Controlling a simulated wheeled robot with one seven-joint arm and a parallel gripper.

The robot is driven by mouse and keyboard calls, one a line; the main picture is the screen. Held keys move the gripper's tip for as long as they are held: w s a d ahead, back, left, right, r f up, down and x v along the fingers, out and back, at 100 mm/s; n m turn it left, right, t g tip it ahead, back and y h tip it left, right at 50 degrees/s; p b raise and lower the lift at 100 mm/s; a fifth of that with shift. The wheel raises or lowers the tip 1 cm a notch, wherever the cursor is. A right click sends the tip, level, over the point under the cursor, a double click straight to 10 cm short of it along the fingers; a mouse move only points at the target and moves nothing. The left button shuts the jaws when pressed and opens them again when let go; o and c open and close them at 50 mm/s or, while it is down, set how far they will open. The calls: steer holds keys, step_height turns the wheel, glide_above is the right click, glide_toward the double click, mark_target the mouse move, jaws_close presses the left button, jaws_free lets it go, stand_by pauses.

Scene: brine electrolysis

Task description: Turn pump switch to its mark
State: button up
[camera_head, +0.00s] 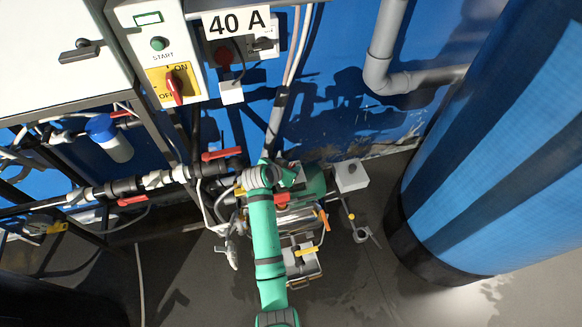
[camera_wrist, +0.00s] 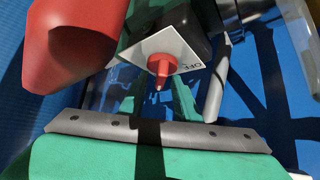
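In the wrist view a small red switch knob (camera_wrist: 160,66) stands on a tilted white plate marked OFF (camera_wrist: 187,58). It points down in the picture, toward the camera. Green and grey parts of my gripper (camera_wrist: 156,100) show below it. The fingertips are not clear, so I cannot tell whether they touch the knob or how far apart they are. In the head view my green arm reaches down to the pump equipment, and its end hides the gripper and this switch. The green pump motor (camera_head: 315,184) shows just right of the arm's end.
A large red object (camera_wrist: 75,42) is close at the left of the wrist view. A cabinet with a red ON/OFF switch (camera_head: 174,85), red-handled valves (camera_head: 221,154), a small grey box (camera_head: 351,175) and a big blue tank (camera_head: 490,150) surround the arm. Floor is open at front right.

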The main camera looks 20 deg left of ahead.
steer(key=shift+w+d+f, duration=0.1)
steer(key=shift+w+f, duration=0.2)
steer(key=shift+w, duration=0.05)
steer(key=shift+d, duration=0.1)
steer(key=shift+s+a, duration=0.1)
steer(key=shift+a, duration=0.1)
steer(key=shift+s+a, duration=0.1)
jaws_close()
